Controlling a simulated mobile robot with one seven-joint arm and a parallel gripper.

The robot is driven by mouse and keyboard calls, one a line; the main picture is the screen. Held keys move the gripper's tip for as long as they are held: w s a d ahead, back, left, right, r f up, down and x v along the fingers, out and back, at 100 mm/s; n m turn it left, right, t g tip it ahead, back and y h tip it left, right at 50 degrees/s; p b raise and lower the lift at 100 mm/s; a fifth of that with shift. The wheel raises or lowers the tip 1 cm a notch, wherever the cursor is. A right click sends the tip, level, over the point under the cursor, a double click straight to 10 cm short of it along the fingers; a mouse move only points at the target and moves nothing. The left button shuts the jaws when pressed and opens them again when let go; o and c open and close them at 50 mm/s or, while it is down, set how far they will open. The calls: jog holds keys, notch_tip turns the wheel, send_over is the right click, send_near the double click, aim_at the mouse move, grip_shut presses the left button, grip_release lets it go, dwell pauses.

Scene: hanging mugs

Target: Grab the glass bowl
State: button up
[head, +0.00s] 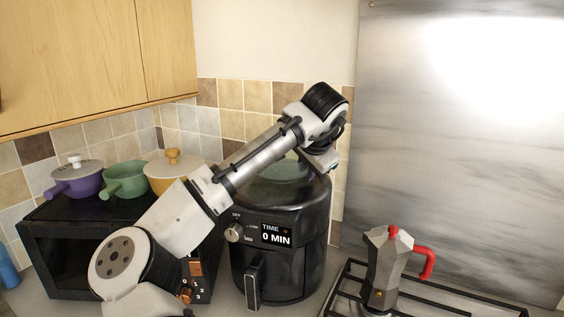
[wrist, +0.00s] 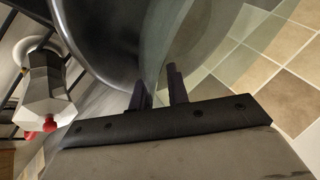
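The glass bowl (head: 284,167) is clear with a green tint. In the head view it sits on top of the black air fryer, partly hidden by my arm. In the wrist view its see-through wall (wrist: 185,45) runs down between my two fingers. My gripper (wrist: 159,88) is at the bowl's rim, one dark finger on each side of the wall. The fingers stand a little apart; whether both touch the glass cannot be seen. In the head view the fingertips are hidden behind the wrist.
The air fryer (head: 265,285) stands below the bowl, close to the tiled wall. A moka pot (head: 386,270) with a red handle stands on the hob at the right. A black microwave (head: 65,250) at the left carries several pots. A wooden cupboard (head: 90,60) hangs above.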

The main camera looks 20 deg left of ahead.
grip_shut()
jog(key=shift+r, duration=0.1)
dwell(1.2)
